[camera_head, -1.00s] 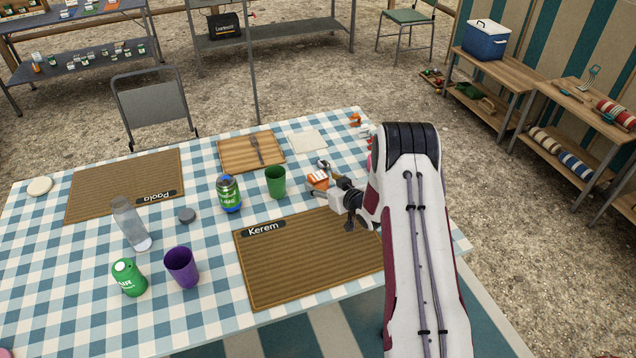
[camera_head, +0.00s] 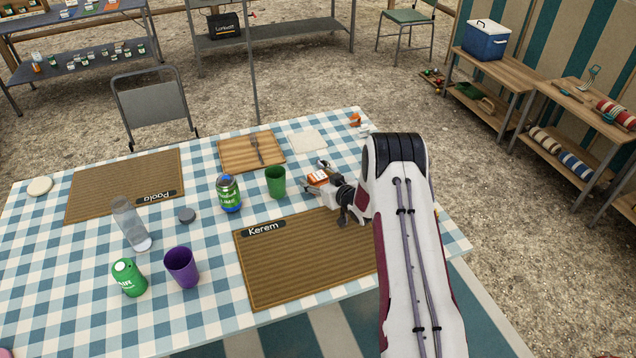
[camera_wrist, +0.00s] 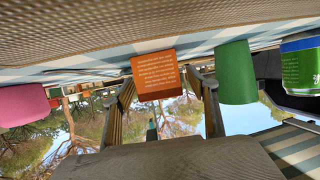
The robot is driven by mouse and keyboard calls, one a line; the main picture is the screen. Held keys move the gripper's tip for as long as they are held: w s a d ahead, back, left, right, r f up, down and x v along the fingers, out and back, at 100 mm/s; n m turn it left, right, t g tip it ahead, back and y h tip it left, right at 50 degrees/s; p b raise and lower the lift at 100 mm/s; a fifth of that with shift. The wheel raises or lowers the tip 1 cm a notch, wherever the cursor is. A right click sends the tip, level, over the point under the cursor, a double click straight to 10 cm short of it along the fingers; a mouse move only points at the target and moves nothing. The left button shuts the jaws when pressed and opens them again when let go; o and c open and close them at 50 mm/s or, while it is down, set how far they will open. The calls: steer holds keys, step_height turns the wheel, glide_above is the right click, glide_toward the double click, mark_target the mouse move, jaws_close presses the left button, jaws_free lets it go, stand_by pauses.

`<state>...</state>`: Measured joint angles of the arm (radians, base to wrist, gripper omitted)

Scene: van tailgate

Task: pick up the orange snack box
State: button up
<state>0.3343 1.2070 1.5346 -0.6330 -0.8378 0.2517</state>
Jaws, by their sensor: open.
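The orange snack box (camera_head: 318,178) stands on the checked tablecloth beyond the Kerem placemat, partly hidden by my gripper in the head view. In the wrist view the orange box (camera_wrist: 156,76) shows its printed face, and the picture is upside down, with the table at the top. My gripper (camera_head: 325,186) is low over the table at the box. In the wrist view its two fingers (camera_wrist: 160,88) are apart, one on each side of the box. I cannot tell whether either finger touches it.
A green cup (camera_head: 275,182) stands just left of the box, with a green-and-blue jar (camera_head: 228,194) farther left. The Kerem placemat (camera_head: 300,262) lies in front. A wooden board (camera_head: 240,152) with cutlery and a pale napkin (camera_head: 307,141) lie behind. A pink object (camera_wrist: 22,105) shows in the wrist view.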

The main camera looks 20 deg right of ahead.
mark_target(318, 175)
steer(key=c, duration=1.2)
steer(key=shift+c, duration=0.2)
steer(key=shift+r, duration=0.15)
steer(key=shift+r, duration=4.85)
